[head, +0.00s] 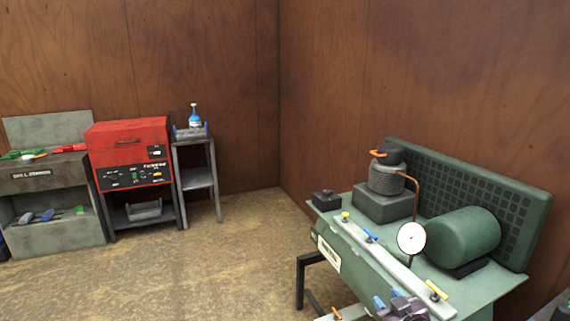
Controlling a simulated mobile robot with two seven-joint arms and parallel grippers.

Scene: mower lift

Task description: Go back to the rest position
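My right gripper (388,298) shows at the bottom edge, right of centre, in front of the green machine (330,238). It has a dark purple-grey body and two blue fingertips with a small gap between them. It looks open, with nothing visible between the tips. Most of its arm is below the picture. I cannot tell whether it touches the machine. My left gripper is not in view.
The green machine has a gauge (411,238), a rounded tank (463,243) and a light rail with coloured levers. At the left stand a grey bench (58,238), a red cabinet (128,139) and a small stand (198,179) with a blue bottle (195,118). The middle floor is clear.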

